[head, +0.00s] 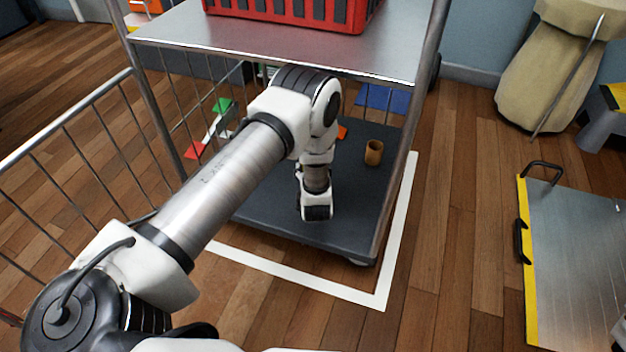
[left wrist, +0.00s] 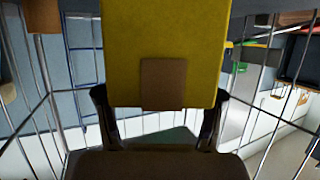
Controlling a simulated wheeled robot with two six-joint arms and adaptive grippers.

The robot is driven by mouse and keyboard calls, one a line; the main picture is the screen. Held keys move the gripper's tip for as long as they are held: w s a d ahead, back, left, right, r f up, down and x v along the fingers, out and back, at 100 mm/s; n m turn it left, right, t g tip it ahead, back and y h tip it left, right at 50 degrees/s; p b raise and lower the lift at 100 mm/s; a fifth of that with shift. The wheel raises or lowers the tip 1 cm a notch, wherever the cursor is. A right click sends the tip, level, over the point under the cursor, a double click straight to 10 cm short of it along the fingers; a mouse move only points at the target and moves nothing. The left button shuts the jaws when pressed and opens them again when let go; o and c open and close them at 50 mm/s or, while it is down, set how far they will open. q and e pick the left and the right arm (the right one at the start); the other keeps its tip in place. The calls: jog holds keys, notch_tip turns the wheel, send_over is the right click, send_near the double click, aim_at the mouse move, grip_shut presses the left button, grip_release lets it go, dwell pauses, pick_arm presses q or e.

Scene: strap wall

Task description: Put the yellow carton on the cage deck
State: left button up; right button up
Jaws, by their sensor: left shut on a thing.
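The yellow carton (left wrist: 160,35) fills the upper middle of the left wrist view, with a brown patch on its near face. My left gripper (left wrist: 160,100) is shut on it, one dark finger at each side. In the head view my left arm reaches into the cage, and its wrist hangs low over the dark grey cage deck (head: 265,203). There the arm hides the gripper and carton, so I cannot tell whether the carton touches the deck.
A brown cup (head: 373,152) stands on the deck to the right of my wrist. A metal shelf (head: 390,58) with a red crate (head: 290,12) spans above the deck. Wire side panels (head: 70,130) flank the cage.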

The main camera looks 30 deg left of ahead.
pick_arm(q)
jog(key=shift+w+a+f+b, duration=0.1)
jog(key=shift+w+a+b, duration=0.1)
jog(key=shift+w, duration=0.15)
jog(key=shift+w+a+f+b, duration=0.1)
jog(key=shift+w+b, duration=0.1)
jog(key=shift+w, duration=0.1)
notch_tip(320, 180, down, 4)
jog(key=shift+s+d+r+b, duration=0.15)
jog(key=shift+r+b, duration=0.1)
jog(key=shift+b, duration=0.9)
jog(key=shift+r, duration=0.25)
jog(key=shift+f, duration=0.2)
jog(key=o, duration=1.5)
jog(key=shift+o, duration=0.2)
jog(key=shift+r, duration=0.1)
